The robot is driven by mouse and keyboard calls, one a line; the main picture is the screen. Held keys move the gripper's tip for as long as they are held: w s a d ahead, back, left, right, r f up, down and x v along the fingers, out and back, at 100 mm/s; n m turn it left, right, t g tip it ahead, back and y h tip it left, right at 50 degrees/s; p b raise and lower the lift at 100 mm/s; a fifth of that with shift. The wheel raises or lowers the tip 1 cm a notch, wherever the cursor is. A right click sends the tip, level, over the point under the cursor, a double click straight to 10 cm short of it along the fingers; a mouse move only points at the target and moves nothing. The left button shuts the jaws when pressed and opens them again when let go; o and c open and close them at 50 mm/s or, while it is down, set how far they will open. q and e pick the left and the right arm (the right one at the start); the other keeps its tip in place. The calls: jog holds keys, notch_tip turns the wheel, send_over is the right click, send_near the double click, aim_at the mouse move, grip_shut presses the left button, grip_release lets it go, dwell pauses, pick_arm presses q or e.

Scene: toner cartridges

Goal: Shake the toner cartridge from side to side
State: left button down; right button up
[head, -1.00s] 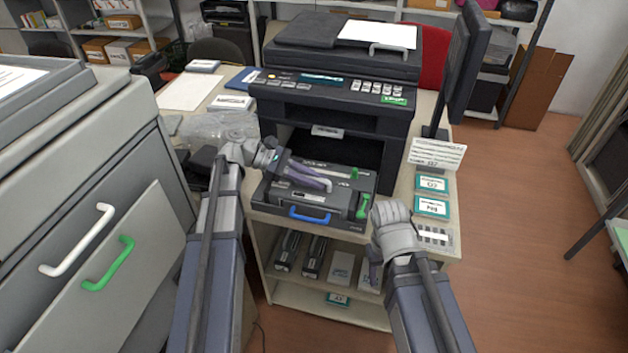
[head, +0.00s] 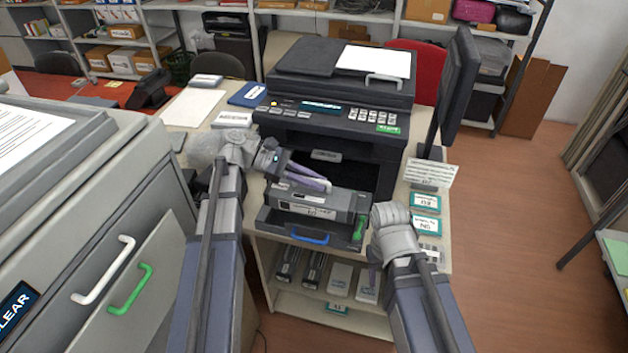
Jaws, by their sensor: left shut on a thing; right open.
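The dark grey toner cartridge (head: 335,203), with a pale label on its front, is in front of the open bay of the black printer (head: 292,120). My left gripper (head: 322,184) reaches in from the left and is shut on the cartridge's upper side. The cartridge is just above the dark drum tray (head: 275,232), which has a blue handle (head: 309,238) and a green lever (head: 360,229). Whether they touch is hard to tell.
Below, a shelf (head: 262,280) holds spare cartridges and white boxes (head: 340,279). Teal-labelled boxes (head: 426,202) and a standing card (head: 431,174) are on the right of the tabletop. A large grey machine (head: 120,215) stands close on the left.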

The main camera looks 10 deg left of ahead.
aim_at(334, 193)
pick_arm(q)
jog(key=shift+s+d, duration=0.1)
jog(key=shift+d, duration=2.7)
jog(key=shift+a, duration=0.15)
jog(key=shift+a, duration=2.65)
jog(key=shift+d, duration=0.15)
jog(key=shift+d, duration=2.65)
jog(key=shift+a, duration=0.1)
jog(key=shift+a, duration=2.7)
jog(key=shift+d, duration=0.1)
